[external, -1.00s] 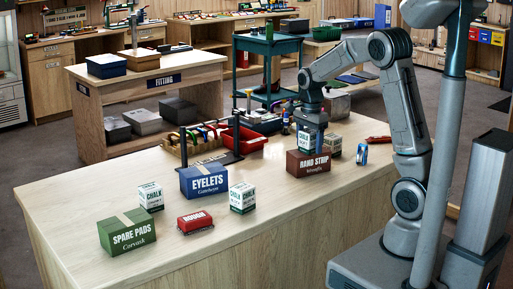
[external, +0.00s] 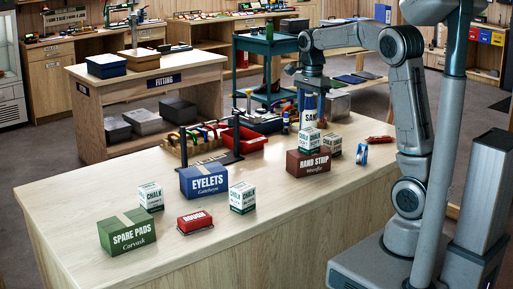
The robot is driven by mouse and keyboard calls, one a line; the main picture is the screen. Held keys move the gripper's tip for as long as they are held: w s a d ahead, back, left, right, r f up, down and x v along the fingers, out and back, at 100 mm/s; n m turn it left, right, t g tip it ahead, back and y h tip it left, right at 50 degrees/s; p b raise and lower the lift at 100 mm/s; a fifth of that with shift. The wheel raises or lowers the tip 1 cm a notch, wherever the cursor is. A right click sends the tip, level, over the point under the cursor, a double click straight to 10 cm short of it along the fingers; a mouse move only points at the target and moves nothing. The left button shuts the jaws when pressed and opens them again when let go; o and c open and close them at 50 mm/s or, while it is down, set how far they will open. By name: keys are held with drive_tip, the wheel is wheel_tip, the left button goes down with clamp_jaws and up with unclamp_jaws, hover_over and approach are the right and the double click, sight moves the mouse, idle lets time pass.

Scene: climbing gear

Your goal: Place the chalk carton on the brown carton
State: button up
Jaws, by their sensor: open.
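A white and green chalk carton (external: 308,141) sits upright on top of the brown carton (external: 308,164) labelled HAND STRIP, toward the right of the bench. My gripper (external: 311,90) is above the chalk carton, apart from it, open and empty. The fingertips are small and hard to make out against the things behind.
A blue EYELETS carton (external: 204,181), a green SPARE PADS carton (external: 127,232) and a red carton (external: 195,222) stand on the bench (external: 270,222). A blue can-like item (external: 361,154) is at the right.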

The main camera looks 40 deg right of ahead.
drive_tip(key=shift+s+r, duration=0.1)
drive_tip(key=shift+r, duration=0.2)
drive_tip(key=s+a+f+n+t, duration=0.1)
drive_tip(key=s+f+n, duration=0.1)
drive_tip(key=s+n, duration=0.4)
drive_tip(key=s+a+f+n+t, duration=0.1)
drive_tip(key=s+a+f+n, duration=0.1)
drive_tip(key=s+n, duration=0.4)
drive_tip(key=s+a+f+n+t, duration=0.1)
drive_tip(key=s+f+n, duration=0.3)
drive_tip(key=s+n, duration=0.2)
drive_tip(key=s, duration=0.2)
drive_tip(key=shift+s+a, duration=0.25)
drive_tip(key=shift+s, duration=0.15)
